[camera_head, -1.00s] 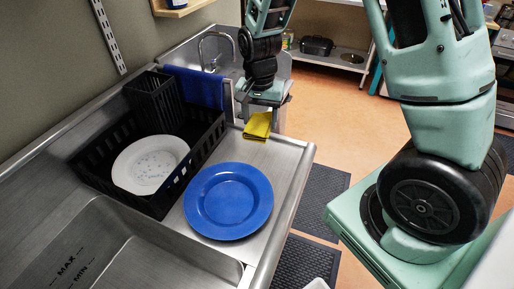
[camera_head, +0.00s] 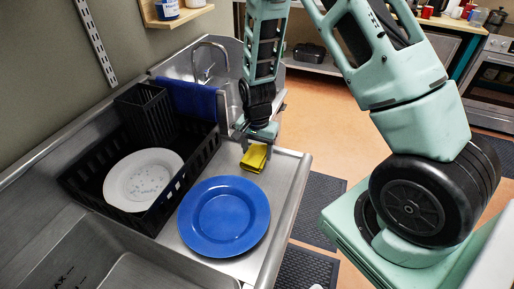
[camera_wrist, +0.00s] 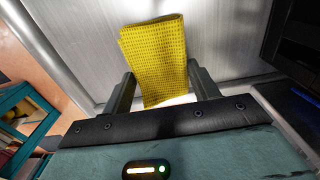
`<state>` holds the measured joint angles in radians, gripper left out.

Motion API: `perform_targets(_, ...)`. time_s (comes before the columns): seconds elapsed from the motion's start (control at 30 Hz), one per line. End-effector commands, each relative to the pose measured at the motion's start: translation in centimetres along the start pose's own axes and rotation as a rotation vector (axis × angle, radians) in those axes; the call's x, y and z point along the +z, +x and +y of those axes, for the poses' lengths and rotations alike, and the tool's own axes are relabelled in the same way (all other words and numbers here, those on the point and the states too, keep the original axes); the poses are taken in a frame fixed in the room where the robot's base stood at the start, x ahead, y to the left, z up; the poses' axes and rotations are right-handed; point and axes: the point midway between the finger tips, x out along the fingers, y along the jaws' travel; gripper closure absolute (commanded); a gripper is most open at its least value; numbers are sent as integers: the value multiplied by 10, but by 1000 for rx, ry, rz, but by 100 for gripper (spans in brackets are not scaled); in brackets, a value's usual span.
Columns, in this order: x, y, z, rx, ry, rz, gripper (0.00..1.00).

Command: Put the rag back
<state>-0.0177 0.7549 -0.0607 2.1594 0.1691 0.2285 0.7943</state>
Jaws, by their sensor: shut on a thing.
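The yellow rag (camera_head: 255,158) is folded, with a waffle texture. My gripper (camera_head: 259,143) is shut on it, at the far end of the steel counter, beyond the blue plate. In the wrist view the rag (camera_wrist: 157,55) sticks out from between the two fingers of my gripper (camera_wrist: 162,88), over the steel surface. I cannot tell whether the rag's lower edge touches the counter.
A blue plate (camera_head: 223,216) lies on the counter (camera_head: 278,184). A black dish rack (camera_head: 196,165) with a white plate (camera_head: 143,179) stands to the left. A blue cloth (camera_head: 192,98) hangs behind it near the faucet (camera_head: 211,48). Counter right of the blue plate is clear.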

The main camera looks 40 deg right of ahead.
Motion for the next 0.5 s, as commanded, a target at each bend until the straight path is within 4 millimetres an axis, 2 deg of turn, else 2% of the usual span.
perform_targets(0.37, 0, 5, 0, -1, 0, 1, 76)
perform_targets(0.4, 0, 4, 0, -2, 0, 1, 32)
perform_targets(0.47, 0, 4, 0, -2, 0, 1, 19)
perform_targets(0.5, 0, 4, 0, -1, 0, 1, 19)
